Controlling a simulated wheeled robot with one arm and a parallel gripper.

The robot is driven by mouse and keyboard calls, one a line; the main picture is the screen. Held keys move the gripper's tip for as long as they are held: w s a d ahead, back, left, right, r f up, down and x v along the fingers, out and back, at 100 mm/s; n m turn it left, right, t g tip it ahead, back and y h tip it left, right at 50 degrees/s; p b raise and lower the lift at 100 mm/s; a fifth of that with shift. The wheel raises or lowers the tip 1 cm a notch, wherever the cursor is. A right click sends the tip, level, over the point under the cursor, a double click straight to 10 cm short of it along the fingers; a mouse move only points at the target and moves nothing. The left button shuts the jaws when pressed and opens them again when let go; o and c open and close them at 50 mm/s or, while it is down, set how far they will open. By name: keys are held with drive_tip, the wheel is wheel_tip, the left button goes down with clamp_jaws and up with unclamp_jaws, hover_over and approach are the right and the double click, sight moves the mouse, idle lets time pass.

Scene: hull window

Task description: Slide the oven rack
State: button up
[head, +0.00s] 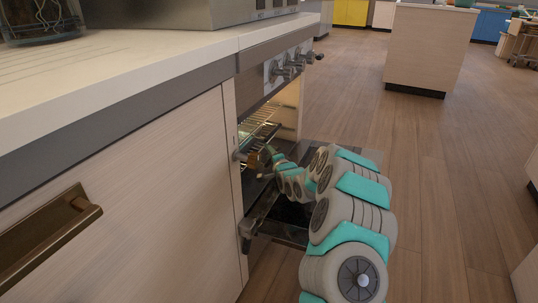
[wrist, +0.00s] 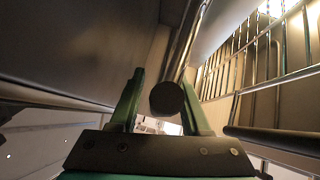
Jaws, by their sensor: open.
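The oven (head: 288,95) has its door (head: 283,232) folded down, and its inside is lit. The metal wire oven rack (head: 262,131) shows in the opening, and wire bars (wrist: 285,75) fill the right side of the wrist view. My gripper (head: 262,162) is at the oven opening by the rack's near side, small and partly hidden by my arm. In the wrist view its two teal fingers (wrist: 163,82) are apart. The dark round end of a bar (wrist: 167,99) shows between them; I cannot tell whether it touches either finger.
A counter and cabinet with a bronze handle (head: 48,232) stand close on the left. Control knobs (head: 288,66) stick out above the opening. A dark bar (wrist: 275,140) crosses the lower right of the wrist view. Wooden floor (head: 450,190) is clear to the right, and an island (head: 425,48) stands farther back.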

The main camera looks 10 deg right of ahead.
idle(0.4)
drive_tip(key=shift+s+d+r, duration=0.1)
drive_tip(key=shift+s, duration=0.4)
drive_tip(key=shift+v, duration=3.4)
drive_tip(key=shift+s, duration=0.15)
